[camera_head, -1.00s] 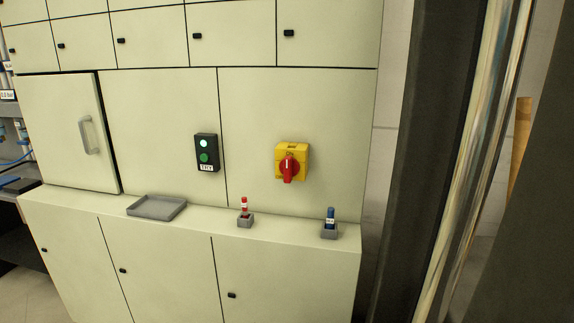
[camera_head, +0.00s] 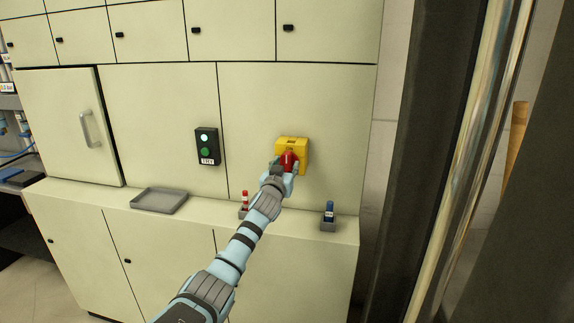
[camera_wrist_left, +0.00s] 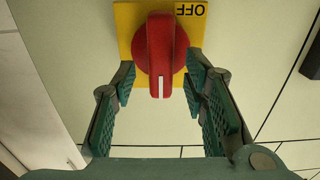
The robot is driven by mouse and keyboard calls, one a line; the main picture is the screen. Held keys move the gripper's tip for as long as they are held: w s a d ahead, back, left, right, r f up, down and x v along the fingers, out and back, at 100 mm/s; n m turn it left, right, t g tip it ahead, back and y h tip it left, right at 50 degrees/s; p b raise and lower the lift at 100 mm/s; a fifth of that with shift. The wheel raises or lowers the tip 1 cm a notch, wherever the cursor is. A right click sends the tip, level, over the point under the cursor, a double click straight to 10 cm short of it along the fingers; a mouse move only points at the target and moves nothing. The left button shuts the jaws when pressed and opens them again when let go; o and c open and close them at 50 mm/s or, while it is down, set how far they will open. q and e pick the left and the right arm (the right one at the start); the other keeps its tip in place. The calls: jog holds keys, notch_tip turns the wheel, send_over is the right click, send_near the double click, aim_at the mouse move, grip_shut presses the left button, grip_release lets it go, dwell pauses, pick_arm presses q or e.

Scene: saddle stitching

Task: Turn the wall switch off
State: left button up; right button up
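The wall switch is a yellow box (camera_head: 294,143) with a red rotary knob (camera_head: 288,157) on the cabinet front. In the left wrist view the yellow plate (camera_wrist_left: 127,20) carries an upside-down "OFF" label, and the red knob (camera_wrist_left: 160,45) has its handle and white mark pointing toward the bottom of that picture. My left gripper (camera_head: 283,168) is at the switch. Its fingers (camera_wrist_left: 159,88) stand on either side of the knob's handle, open, with gaps visible on both sides. My right gripper is not in view.
A black two-button box (camera_head: 208,147) is on the cabinet to the left. On the ledge are a grey tray (camera_head: 159,200), a red-topped item (camera_head: 245,200) beside my arm and a blue-topped item (camera_head: 329,213) to its right. A dark post stands at the right.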

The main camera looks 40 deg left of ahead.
pick_arm(q)
jog(key=shift+x, duration=0.95)
jog(key=shift+s, duration=0.1)
grip_shut()
